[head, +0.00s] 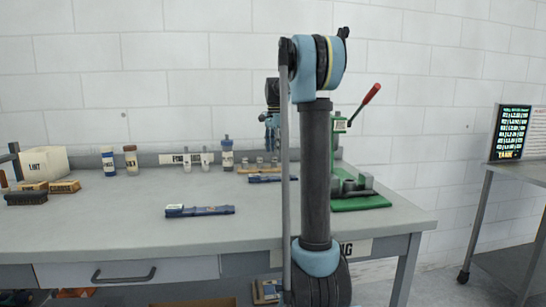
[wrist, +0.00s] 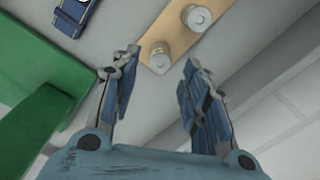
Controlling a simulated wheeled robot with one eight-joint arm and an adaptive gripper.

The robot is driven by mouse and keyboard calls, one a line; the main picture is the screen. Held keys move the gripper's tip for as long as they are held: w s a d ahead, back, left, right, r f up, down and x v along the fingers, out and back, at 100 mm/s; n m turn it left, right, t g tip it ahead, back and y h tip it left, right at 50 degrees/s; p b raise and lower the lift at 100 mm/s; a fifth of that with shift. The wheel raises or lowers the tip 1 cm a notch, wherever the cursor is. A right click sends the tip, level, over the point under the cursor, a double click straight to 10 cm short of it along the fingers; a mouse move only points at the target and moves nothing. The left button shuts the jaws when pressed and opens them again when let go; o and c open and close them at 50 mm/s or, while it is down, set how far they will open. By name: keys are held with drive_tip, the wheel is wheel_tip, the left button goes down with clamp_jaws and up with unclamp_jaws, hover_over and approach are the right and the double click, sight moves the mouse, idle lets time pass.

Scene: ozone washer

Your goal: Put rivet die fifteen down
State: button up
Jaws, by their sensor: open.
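My gripper (head: 271,133) hangs above the back of the bench, partly beside my own arm in the head view. In the wrist view its two blue fingers are spread apart (wrist: 161,62) with nothing clamped between them. A wooden strip (wrist: 177,33) lies below, bearing a grey metal cylinder (wrist: 159,57) near the gap between the fingertips. A second grey cylinder (wrist: 197,18) stands farther along the strip. The wooden strip (head: 246,170) also shows in the head view with several small cylinders on it. No number is readable, so I cannot tell which is rivet die fifteen.
A green press (head: 362,202) with a red-tipped lever stands right of the strip. A blue tool (head: 200,211) lies on the front of the bench (head: 120,235), another (head: 265,178) before the strip. Bottles (head: 131,160) stand at the back. The front right bench is mostly clear.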

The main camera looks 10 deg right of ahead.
sight(274, 157)
wheel_tip(274, 157, up, 9)
drive_tip(key=shift+f, duration=0.15)
idle(0.4)
